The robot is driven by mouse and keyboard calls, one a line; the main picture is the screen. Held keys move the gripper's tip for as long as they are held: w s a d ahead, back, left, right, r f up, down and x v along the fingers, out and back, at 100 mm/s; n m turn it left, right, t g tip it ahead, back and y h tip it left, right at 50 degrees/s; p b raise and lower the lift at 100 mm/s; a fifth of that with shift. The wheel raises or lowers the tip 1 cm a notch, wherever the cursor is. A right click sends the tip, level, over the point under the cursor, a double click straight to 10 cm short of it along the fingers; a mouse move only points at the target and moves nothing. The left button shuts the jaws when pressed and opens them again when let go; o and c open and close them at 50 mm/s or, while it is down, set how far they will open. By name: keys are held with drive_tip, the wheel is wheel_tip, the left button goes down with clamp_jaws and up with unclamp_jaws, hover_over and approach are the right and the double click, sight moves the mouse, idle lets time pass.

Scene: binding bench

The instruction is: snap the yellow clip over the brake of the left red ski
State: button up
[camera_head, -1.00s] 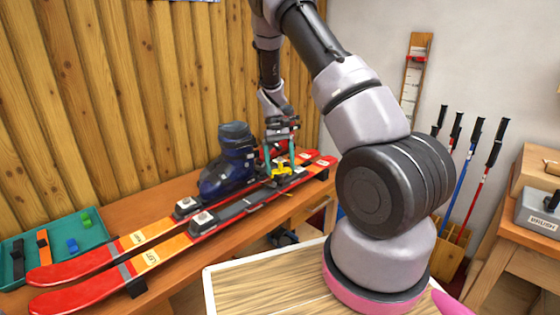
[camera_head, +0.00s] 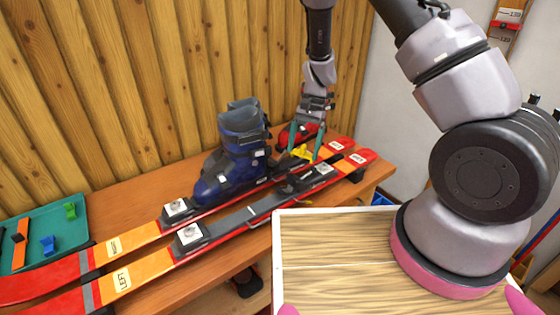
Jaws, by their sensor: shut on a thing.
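Two red skis lie side by side on the wooden bench. The left red ski (camera_head: 142,274), labelled LEFT, is the nearer one, with its front binding (camera_head: 192,237) and black rear binding with brake (camera_head: 312,178) in view. The other ski (camera_head: 122,242) lies behind it and carries a blue boot. My gripper (camera_head: 303,151) points down with teal fingers and is shut on the yellow clip (camera_head: 302,153). The clip is above and beside the left ski's rear binding, toward the other ski. The fingers partly hide it, and I cannot tell whether it touches anything.
The blue boot (camera_head: 232,158) stands left of my gripper. A red object (camera_head: 302,130) sits behind the fingers. A teal tray (camera_head: 70,228) with blue, green and orange pieces is at the far left. A wood-topped surface (camera_head: 335,262) is in front.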

sight(278, 191)
drive_tip(key=s+a+f+m+t+y, duration=0.1)
drive_tip(key=s+a+f+m, duration=0.1)
drive_tip(key=s+a+m, duration=0.45)
drive_tip(key=shift+n, duration=0.85)
drive_tip(key=shift+w+a+f, duration=0.2)
drive_tip(key=shift+a+f, duration=0.05)
drive_tip(key=shift+f, duration=0.9)
drive_tip(key=shift+w+a+f, duration=0.25)
drive_tip(key=shift+f, duration=0.85)
drive_tip(key=shift+w+a+f, duration=0.2)
drive_tip(key=shift+a+f, duration=0.05)
drive_tip(key=shift+f, duration=0.9)
drive_tip(key=o, duration=0.3)
drive_tip(key=c, duration=0.4)
drive_tip(key=shift+t, duration=0.3)
drive_tip(key=shift+c, duration=0.2)
drive_tip(key=shift+f, duration=2)
